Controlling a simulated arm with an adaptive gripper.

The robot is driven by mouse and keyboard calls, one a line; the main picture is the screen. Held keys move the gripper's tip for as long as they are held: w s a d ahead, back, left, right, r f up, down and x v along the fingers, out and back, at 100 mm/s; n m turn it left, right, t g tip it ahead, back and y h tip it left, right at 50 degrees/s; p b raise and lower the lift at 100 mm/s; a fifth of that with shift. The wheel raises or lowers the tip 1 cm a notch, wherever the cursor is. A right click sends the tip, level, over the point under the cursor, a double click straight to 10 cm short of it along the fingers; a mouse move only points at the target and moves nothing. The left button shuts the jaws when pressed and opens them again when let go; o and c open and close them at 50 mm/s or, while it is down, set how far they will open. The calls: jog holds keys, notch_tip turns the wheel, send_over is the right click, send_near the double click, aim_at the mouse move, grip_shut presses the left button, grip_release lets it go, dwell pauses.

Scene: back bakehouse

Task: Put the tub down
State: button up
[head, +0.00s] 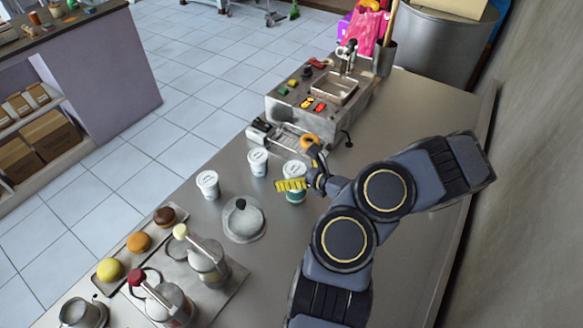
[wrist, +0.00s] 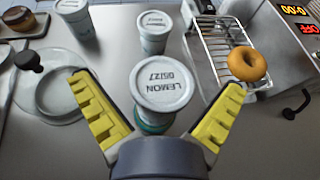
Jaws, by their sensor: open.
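A white tub with a teal lower part (head: 294,170) stands upright on the steel counter (head: 400,130), partly hidden behind my gripper in the head view. Two similar white tubs stand close by, a nearer one (head: 258,162) and a farther one (head: 207,184).
A clear dome with a black knob (head: 243,222) stands left of the gripper. An orange ring doughnut (wrist: 247,64) sits at a wire rack (wrist: 212,48) on the right, by a fryer-like machine (head: 318,100). Jugs (head: 208,262) and round pastries (head: 138,242) are at lower left.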

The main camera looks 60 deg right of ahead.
aim_at(298, 171)
jog(key=v, duration=0.6)
jog(key=shift+s+a+r, duration=0.1)
jog(key=shift+s+r, duration=0.05)
jog(key=shift+s, duration=0.1)
jog(key=w+a+r+n+y, duration=0.6)
jog(key=w+a+r+n, duration=0.1)
jog(key=w+a+n, duration=0.15)
jog(key=w+a+r+n+g+y, duration=0.2)
jog(key=a+r+n+g+y, duration=0.15)
jog(key=a+n, duration=0.4)
jog(key=w+a+r+n+g+y, duration=0.1)
jog(key=a+r+n+g+y, duration=0.3)
jog(key=a, duration=0.7)
jog(key=s+a+r+n+g+h, duration=0.25)
jog(key=s+a+n+g, duration=0.35)
jog(key=s+a+n, duration=0.35)
jog(key=s+d+r+n+g+h, duration=0.2)
jog(key=s+n+h, duration=0.6)
jog(key=s, duration=0.1)
jog(key=shift+d+n, duration=0.3)
jog(key=shift+n, duration=0.05)
